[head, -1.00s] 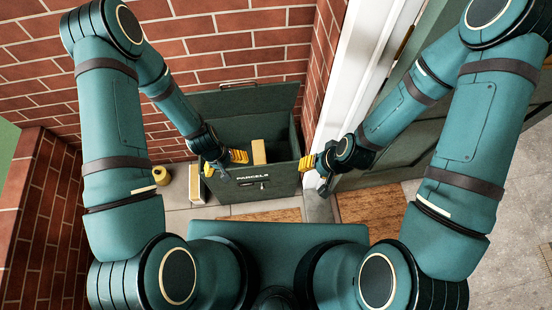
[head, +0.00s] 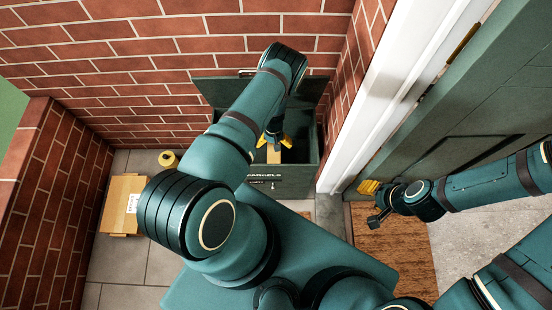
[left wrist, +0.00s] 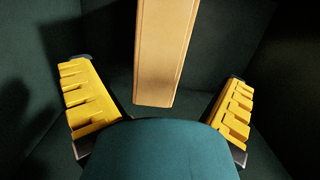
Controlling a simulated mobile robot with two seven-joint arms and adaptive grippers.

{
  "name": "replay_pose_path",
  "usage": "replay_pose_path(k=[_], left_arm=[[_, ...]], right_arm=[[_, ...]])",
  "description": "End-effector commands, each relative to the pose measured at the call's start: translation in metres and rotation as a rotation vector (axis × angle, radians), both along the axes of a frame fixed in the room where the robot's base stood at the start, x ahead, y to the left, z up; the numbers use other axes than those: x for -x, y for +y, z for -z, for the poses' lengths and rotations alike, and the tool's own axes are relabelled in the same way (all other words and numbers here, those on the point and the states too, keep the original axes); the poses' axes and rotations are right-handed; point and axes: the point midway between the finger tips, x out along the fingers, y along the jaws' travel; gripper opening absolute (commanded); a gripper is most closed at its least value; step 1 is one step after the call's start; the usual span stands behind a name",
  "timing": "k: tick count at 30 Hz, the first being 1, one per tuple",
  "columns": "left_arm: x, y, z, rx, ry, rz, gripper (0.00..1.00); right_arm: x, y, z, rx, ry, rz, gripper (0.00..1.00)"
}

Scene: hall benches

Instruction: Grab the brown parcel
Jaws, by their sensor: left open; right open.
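A brown parcel (head: 273,156) stands inside the dark green box marked PARCELS (head: 285,183), whose lid is up. In the left wrist view the parcel (left wrist: 163,50) is a tall tan block between my two yellow fingers, with a gap on each side. My left gripper (head: 274,141) points down into the box over the parcel, open and not gripping it. My left arm hides part of the box. My right gripper (head: 372,202) is open and empty, right of the box, in front of the green door.
Another light brown parcel with a white label (head: 132,203) lies on the floor at left, partly behind my left arm. A yellow round object (head: 168,159) is beyond it. Brick walls close in the back and left. A brown doormat (head: 395,245) lies before the door (head: 470,130).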

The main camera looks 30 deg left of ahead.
Motion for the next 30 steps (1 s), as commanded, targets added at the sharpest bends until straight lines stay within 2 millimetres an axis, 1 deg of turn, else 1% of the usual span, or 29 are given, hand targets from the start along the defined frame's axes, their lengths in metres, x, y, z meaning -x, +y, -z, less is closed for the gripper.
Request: replay_pose_path(k=[6, 9, 12, 19, 20, 21, 23, 24, 26, 27, 30], left_arm=[[0.01, -0.008, 0.031, -0.002, 0.001, 0.001, 0.99], [0.012, -0.01, 0.043, -0.001, 0.0, 0.0, 0.99], [0.013, -0.011, 0.048, -0.001, -0.002, -0.001, 0.99], [0.013, -0.011, 0.048, -0.002, -0.002, -0.001, 0.99], [0.013, -0.011, 0.048, -0.002, -0.002, -0.001, 0.92], [0.013, -0.011, 0.048, -0.001, -0.002, -0.001, 0.78], [0.013, -0.011, 0.048, -0.001, -0.002, -0.001, 0.57], [0.013, -0.011, 0.048, -0.001, -0.002, -0.001, 0.43], [0.013, -0.011, 0.048, -0.001, -0.002, -0.001, 0.22], [0.013, -0.011, 0.048, -0.001, -0.002, -0.001, 0.17], [0.013, -0.011, 0.048, -0.001, -0.002, -0.001, 0.17]], right_arm=[[-0.001, 0.0, 0.008, 0.0, -0.004, 0.001, 0.47], [-0.003, -0.001, 0.013, 0.002, -0.005, 0.002, 0.47], [-0.003, -0.001, 0.015, 0.002, -0.007, 0.003, 0.47], [-0.003, -0.001, 0.014, 0.002, -0.007, 0.003, 0.47], [-0.003, -0.001, 0.014, 0.002, -0.007, 0.003, 0.47], [-0.003, -0.001, 0.014, 0.002, -0.007, 0.003, 0.47], [-0.003, -0.001, 0.014, 0.002, -0.007, 0.003, 0.47], [-0.003, -0.001, 0.014, 0.002, -0.007, 0.003, 0.47], [-0.003, -0.001, 0.014, 0.002, -0.006, 0.003, 0.47], [-0.003, -0.001, 0.014, 0.002, -0.006, 0.003, 0.47], [-0.003, -0.001, 0.014, 0.002, -0.006, 0.003, 0.47]])
